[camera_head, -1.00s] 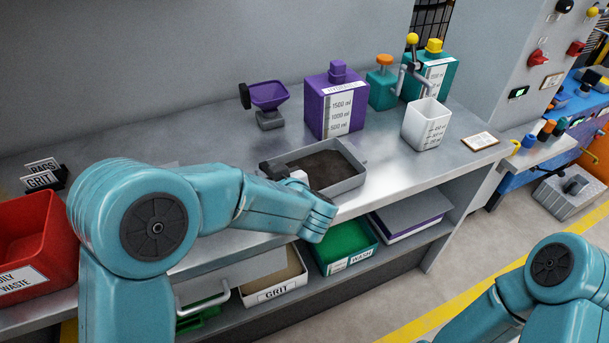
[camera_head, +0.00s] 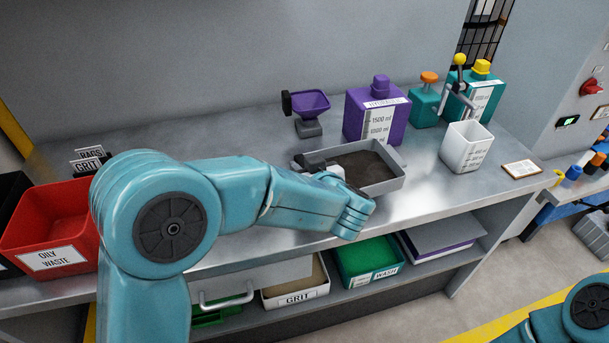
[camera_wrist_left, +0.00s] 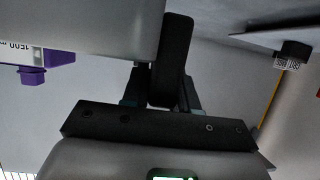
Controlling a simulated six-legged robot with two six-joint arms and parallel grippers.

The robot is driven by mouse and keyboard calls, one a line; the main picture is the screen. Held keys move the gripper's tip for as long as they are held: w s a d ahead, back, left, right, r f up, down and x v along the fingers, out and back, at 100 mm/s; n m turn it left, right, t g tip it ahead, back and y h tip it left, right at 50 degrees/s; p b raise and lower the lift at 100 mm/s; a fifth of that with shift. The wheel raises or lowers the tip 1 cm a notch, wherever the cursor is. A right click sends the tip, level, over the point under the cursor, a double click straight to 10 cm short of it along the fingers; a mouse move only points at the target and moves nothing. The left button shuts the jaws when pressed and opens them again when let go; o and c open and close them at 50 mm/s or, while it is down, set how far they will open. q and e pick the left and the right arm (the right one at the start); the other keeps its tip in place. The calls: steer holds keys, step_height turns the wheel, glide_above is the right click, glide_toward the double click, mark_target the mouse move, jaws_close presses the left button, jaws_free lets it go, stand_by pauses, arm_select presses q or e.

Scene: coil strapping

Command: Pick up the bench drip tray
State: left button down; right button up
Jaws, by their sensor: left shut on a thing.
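The bench drip tray (camera_head: 386,187) is a shallow grey tray with a dark brown inside, at the middle of the steel bench. My left gripper (camera_head: 322,165) is at the tray's left end, partly hidden by my own forearm. In the left wrist view the gripper (camera_wrist_left: 160,88) is shut on the tray's dark handle, and the tray's grey body (camera_wrist_left: 90,25) fills the upper left. I cannot tell whether the tray touches the bench. My right gripper is out of view; only part of that arm shows at the lower right.
A red oily waste bin (camera_head: 50,228) is at the left. Grit (camera_head: 296,296) and wash (camera_head: 371,276) bins sit on the shelf below.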

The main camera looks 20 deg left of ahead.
arm_select(q)
step_height(320, 180, up, 16)
steer(key=p, duration=0.3)
steer(key=shift+f, duration=0.25)
stand_by(0.4)
steer(key=c, duration=1.4)
jaws_free()
jaws_close()
steer(key=shift+a, duration=0.15)
stand_by(1.2)
